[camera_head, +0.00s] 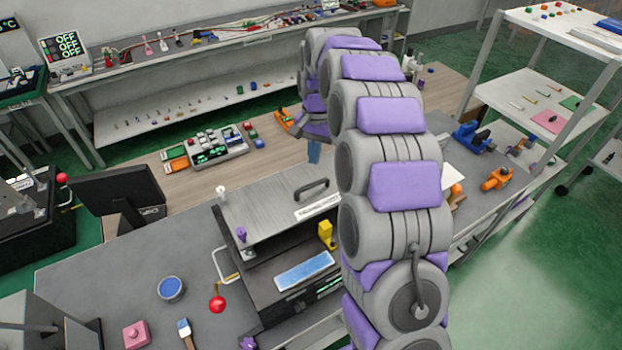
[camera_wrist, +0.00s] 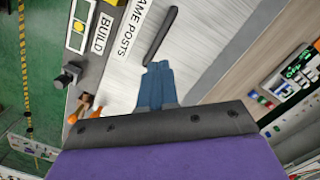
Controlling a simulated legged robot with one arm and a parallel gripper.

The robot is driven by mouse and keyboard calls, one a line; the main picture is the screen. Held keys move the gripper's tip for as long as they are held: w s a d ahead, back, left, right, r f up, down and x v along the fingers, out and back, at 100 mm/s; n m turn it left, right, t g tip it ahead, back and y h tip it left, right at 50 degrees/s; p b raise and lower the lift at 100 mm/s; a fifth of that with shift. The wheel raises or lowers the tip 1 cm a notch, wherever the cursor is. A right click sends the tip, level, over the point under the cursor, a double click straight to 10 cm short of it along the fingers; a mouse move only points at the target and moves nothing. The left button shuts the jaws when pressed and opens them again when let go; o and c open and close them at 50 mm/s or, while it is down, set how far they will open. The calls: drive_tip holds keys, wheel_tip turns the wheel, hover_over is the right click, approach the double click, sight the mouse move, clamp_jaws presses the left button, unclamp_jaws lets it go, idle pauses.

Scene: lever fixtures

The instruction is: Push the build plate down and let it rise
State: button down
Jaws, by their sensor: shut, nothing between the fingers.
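The build plate is most likely the broad brushed-metal plate (camera_head: 270,212) with a black bar handle (camera_head: 312,188) on top, on a dark machine (camera_head: 275,285). In the wrist view, the plate (camera_wrist: 205,50) fills the middle, with the handle (camera_wrist: 160,33) just beyond my fingertips. My gripper (camera_head: 314,152) shows as blue fingers near the plate's far edge, partly hidden by my arm. In the wrist view, my gripper (camera_wrist: 157,72) is shut and empty, over the plate. I cannot tell whether it touches the plate. My arm hides the plate's right end.
A red ball lever (camera_head: 217,304) is at the machine's left. A blue dish (camera_head: 171,288), a pink block (camera_head: 136,334) and a monitor (camera_head: 118,195) are to the left. A control panel (camera_head: 217,147) lies behind. Orange and blue clamps (camera_head: 495,179) are at right.

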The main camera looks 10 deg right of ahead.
sight(314, 180)
drive_tip(key=shift+f, duration=0.1)
drive_tip(key=shift+s+a+f+b, duration=0.15)
drive_tip(key=shift+f+b, duration=0.55)
drive_tip(key=shift+f, duration=0.7)
drive_tip(key=shift+s+f+b, duration=0.2)
drive_tip(key=shift+f+b, duration=0.45)
drive_tip(key=shift+f, duration=1.35)
drive_tip(key=shift+f+b, duration=0.35)
drive_tip(key=shift+f, duration=0.8)
drive_tip(key=shift+w+d+r+p, duration=0.3)
drive_tip(key=shift+w+p, duration=0.1)
drive_tip(key=shift+w, duration=0.15)
drive_tip(key=shift+w+d+r+p, duration=0.3)
drive_tip(key=shift+w+p, duration=0.1)
drive_tip(key=shift+w, duration=0.15)
drive_tip(key=shift+w+d+f, duration=0.1)
drive_tip(key=shift+w+d, duration=0.05)
drive_tip(key=shift+w, duration=0.15)
drive_tip(key=shift+s+d, duration=0.1)
drive_tip(key=shift+s, duration=0.05)
wheel_tip(314, 180, up, 17)
drive_tip(key=w+p, duration=0.1)
drive_tip(key=shift+w+d+r+p, duration=0.2)
drive_tip(key=shift+w+d+p, duration=0.15)
drive_tip(key=shift+d, duration=0.1)
